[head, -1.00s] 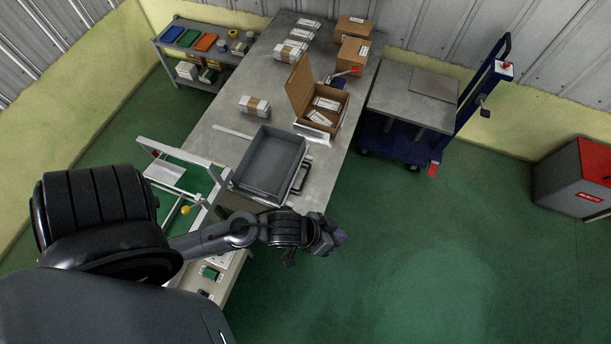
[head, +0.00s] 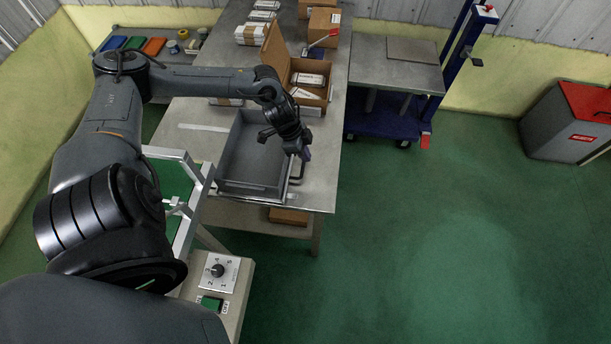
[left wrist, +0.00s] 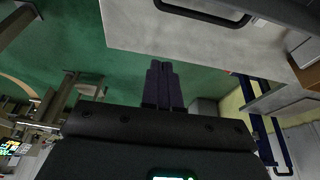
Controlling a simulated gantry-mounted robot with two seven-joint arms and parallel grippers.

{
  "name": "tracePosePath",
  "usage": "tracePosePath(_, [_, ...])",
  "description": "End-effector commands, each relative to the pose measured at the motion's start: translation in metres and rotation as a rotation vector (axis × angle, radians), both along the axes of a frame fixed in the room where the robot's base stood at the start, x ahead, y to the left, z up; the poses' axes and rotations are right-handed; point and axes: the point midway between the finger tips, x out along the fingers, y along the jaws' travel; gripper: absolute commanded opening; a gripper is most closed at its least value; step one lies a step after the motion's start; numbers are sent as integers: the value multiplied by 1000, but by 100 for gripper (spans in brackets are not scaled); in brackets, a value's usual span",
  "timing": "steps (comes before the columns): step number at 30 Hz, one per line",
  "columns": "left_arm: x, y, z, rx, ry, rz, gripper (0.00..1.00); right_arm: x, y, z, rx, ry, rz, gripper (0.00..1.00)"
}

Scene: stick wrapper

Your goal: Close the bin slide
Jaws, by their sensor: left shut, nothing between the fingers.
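The grey bin (head: 252,187) is an open, empty tray on the metal table, lying near the table's front right part. Its dark handle (head: 298,172) stands out on its right side. My left gripper (head: 306,154) is by the bin's right wall, near the handle. Its dark purple fingers are together with nothing between them; they also show in the left wrist view (left wrist: 160,65). There a dark handle bar (left wrist: 205,14) shows above the fingertips, apart from them. Whether the gripper touches the bin in the head view I cannot tell. My right gripper is out of view.
An open cardboard box (head: 318,101) with white packages stands behind the bin. A metal frame (head: 190,205) stands left of the bin, and a control panel (head: 218,272) is in front. A blue cart (head: 385,125) is at the right. Green floor right of the table is clear.

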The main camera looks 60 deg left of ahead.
Motion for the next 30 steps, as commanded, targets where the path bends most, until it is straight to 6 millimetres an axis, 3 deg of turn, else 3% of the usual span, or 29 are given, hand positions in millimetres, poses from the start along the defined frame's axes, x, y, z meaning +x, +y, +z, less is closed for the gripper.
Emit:
tracePosePath(8, [13,-3,-15,1,-23,2,0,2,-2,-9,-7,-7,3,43])
tracePosePath(23, [38,-22,-98,0,-21,0,0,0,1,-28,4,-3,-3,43])
tracePosePath(30, [11,-1,-99,5,-17,-1,0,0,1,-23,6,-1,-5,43])
